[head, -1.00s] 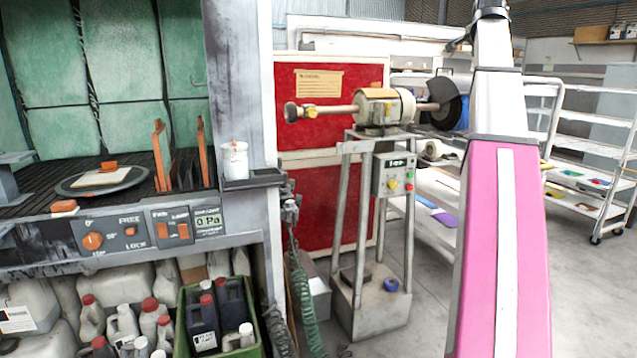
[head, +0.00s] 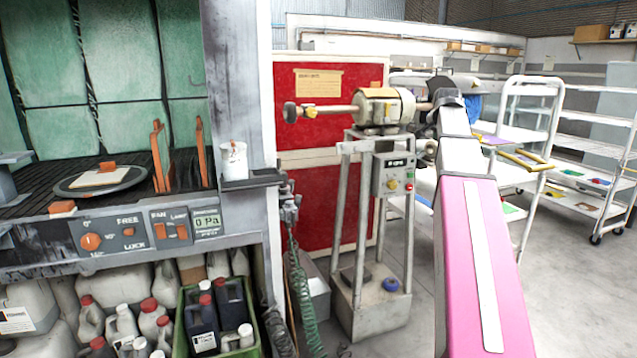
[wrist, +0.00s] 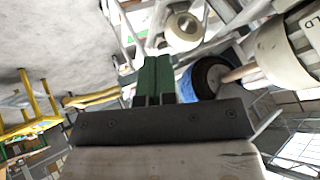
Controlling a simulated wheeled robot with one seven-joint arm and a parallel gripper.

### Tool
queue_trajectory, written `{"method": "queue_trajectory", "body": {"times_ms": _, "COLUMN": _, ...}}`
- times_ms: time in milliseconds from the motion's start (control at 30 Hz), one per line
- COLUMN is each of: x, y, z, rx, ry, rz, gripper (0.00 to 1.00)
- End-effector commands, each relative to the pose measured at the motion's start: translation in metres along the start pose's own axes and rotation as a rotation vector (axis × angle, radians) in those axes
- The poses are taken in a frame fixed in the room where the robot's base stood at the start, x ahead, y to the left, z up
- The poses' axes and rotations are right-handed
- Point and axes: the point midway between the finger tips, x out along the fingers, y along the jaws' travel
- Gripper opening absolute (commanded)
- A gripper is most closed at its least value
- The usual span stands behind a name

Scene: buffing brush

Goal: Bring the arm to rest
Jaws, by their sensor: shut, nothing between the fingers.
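My arm (head: 480,250) rises from the lower right of the head view, its pink link leaning up and left to a joint in front of the right side of the buffing machine. My gripper shows in the wrist view (wrist: 155,80) as two green fingers close together, with nothing between them. The head view does not show the fingers. The buffing machine (head: 385,106) stands on a grey pedestal; its cream motor also shows at the right of the wrist view (wrist: 285,52). A dark wheel (wrist: 207,76) with blue beside it lies right of the fingers in that view.
A fume cabinet with a dark slatted bench (head: 35,195) is at the left, with several bottles below it. A white cup (head: 233,160) stands on its side ledge. A red panel (head: 330,125) is behind the machine. White shelf carts (head: 590,150) stand right. Grey floor (head: 575,270) is clear at lower right.

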Motion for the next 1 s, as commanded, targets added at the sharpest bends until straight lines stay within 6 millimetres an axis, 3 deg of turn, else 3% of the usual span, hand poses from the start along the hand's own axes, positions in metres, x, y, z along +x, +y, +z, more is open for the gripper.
{"method": "queue_trajectory", "body": {"times_ms": 33, "x": 0.016, "y": 0.006, "z": 0.025, "rx": -0.029, "ry": -0.027, "rz": 0.01, "gripper": 0.0}}
{"method": "queue_trajectory", "body": {"times_ms": 200, "x": 0.063, "y": 0.022, "z": 0.094, "rx": -0.13, "ry": -0.109, "rz": 0.037, "gripper": 0.0}}
{"method": "queue_trajectory", "body": {"times_ms": 500, "x": 0.126, "y": 0.058, "z": 0.219, "rx": -0.31, "ry": -0.256, "rz": 0.075, "gripper": 0.0}}
{"method": "queue_trajectory", "body": {"times_ms": 700, "x": 0.154, "y": 0.088, "z": 0.301, "rx": -0.431, "ry": -0.356, "rz": 0.093, "gripper": 0.0}}
{"method": "queue_trajectory", "body": {"times_ms": 1000, "x": 0.175, "y": 0.141, "z": 0.421, "rx": -0.613, "ry": -0.508, "rz": 0.11, "gripper": 0.0}}
